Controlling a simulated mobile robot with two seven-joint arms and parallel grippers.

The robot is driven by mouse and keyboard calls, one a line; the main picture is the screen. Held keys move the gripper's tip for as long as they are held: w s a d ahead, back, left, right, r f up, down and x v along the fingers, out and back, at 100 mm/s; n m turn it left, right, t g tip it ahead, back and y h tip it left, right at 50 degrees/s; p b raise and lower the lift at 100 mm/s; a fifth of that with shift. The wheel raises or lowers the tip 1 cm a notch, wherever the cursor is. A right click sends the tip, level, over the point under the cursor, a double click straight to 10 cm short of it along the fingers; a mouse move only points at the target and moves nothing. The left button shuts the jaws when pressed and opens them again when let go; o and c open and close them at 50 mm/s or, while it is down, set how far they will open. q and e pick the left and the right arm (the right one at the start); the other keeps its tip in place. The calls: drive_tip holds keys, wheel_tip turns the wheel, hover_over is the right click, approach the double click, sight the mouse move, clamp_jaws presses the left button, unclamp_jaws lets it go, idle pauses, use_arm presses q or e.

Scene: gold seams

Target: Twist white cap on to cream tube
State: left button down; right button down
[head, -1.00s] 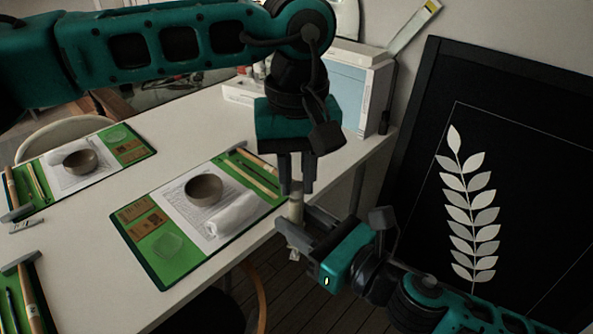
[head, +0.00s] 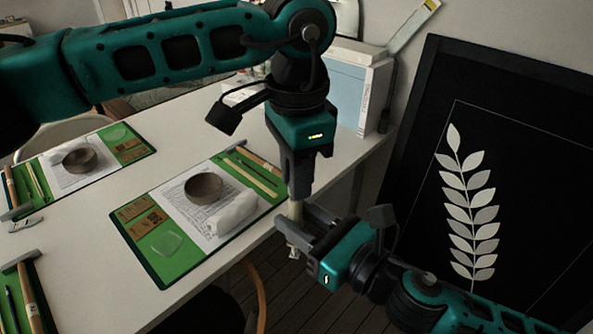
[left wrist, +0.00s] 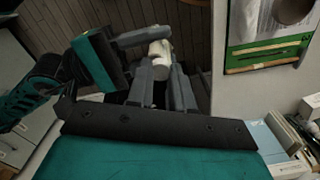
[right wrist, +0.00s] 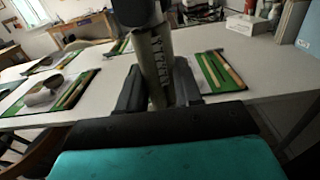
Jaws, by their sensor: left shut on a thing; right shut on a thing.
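The cream tube (head: 294,211) is upright in the air just off the table's edge, with printing on its side in the right wrist view (right wrist: 157,66). My right gripper (head: 291,228) is shut around the tube's body from the side. My left gripper (head: 298,196) points straight down at the tube's top and is shut. The white cap cannot be made out; the left fingers hide that end. In the left wrist view, part of the pale tube (left wrist: 159,52) shows beyond the left fingertips, beside the right gripper.
The white table (head: 95,228) has green mats (head: 178,266) with bowls (head: 204,187), wrapped clay and tools. A white-and-blue box (head: 352,95) stands at the table's back right. A black board with a leaf picture (head: 440,150) is at right. Open floor lies under the grippers.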

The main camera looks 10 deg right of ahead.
use_arm(q)
drive_tip(key=c, duration=1)
unclamp_jaws()
drive_tip(key=shift+r, duration=2.25)
drive_tip(key=shift+c, duration=0.2)
